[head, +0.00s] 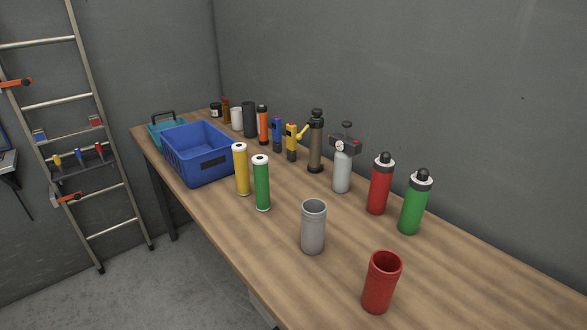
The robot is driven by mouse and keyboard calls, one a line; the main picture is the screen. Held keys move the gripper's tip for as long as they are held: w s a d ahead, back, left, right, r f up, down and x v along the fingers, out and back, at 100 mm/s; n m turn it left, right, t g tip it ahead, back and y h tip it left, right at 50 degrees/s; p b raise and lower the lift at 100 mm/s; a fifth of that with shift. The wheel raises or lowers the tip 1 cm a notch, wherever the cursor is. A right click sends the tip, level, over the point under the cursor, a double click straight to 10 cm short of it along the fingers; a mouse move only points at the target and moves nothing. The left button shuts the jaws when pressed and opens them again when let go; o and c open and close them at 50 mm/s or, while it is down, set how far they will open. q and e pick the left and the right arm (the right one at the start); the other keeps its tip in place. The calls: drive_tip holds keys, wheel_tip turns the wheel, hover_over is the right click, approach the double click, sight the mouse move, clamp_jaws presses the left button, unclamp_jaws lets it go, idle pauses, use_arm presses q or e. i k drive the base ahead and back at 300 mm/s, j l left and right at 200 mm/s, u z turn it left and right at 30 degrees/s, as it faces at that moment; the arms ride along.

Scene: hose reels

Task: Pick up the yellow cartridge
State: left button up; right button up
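The yellow cartridge (242,170) is a slim upright cylinder with a pale top. It stands on the wooden workbench (235,228), close to its front edge and just right of the blue crate. A green cartridge (262,184) of the same shape stands upright close beside it, to the right and a little nearer. Neither of my grippers shows in the head view.
The blue crate (185,168) stands left of the cartridges. Grey (313,232) and red (381,285) open cups stand nearer. Red (380,188) and green (413,207) bottles and several tools line the back. A ladder (117,187) leans at the left wall.

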sight(240, 149)
drive_tip(key=i+j+z, duration=0.15)
drive_tip(key=z, duration=0.25)
drive_tip(key=i+j+z, duration=0.1)
drive_tip(key=z, duration=0.35)
drive_tip(key=j+z, duration=0.6)
drive_tip(key=z, duration=0.25)
drive_tip(key=i+j, duration=0.05)
